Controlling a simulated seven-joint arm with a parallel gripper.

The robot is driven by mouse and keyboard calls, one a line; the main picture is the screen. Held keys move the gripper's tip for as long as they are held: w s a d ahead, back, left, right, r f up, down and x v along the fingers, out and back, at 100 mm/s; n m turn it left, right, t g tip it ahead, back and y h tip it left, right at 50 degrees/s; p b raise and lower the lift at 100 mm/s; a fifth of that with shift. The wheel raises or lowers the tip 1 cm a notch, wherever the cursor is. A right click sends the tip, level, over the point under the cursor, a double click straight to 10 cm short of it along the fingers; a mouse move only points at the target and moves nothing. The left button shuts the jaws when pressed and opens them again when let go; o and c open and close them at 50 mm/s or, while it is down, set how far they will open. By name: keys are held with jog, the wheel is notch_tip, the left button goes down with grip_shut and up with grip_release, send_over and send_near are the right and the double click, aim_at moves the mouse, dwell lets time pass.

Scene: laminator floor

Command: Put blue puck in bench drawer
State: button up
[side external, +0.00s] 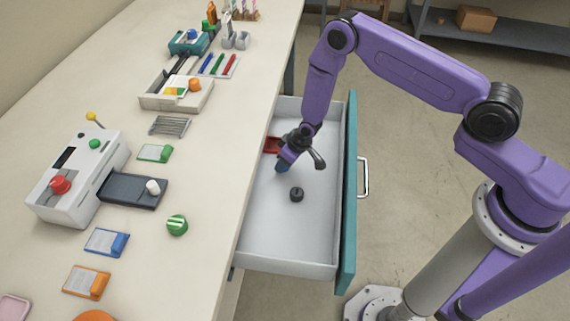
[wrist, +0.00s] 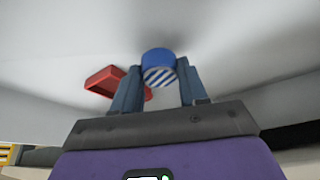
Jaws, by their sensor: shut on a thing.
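The bench drawer (side external: 290,240) stands open beside the bench, with a pale grey inside and a teal front (side external: 348,210). My gripper (side external: 285,165) points down inside the drawer's outline in the side view. The wrist view shows the blue puck (wrist: 157,58), with a blue-and-white striped face, between the two fingers of my gripper (wrist: 160,80), which are shut on it. In the side view the puck is mostly hidden by the fingers. I cannot tell whether it touches the drawer floor.
A small black round thing (side external: 297,195) lies on the drawer floor near my gripper. A red tray (side external: 271,145) sits in the drawer behind the gripper and shows in the wrist view (wrist: 104,80). The front half of the drawer is clear. A green striped puck (side external: 177,225) is on the bench.

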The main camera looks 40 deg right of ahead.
jog(key=shift+f, duration=0.85)
jog(key=shift+f, duration=0.15)
jog(key=o, duration=1.1)
jog(key=v, duration=1.2)
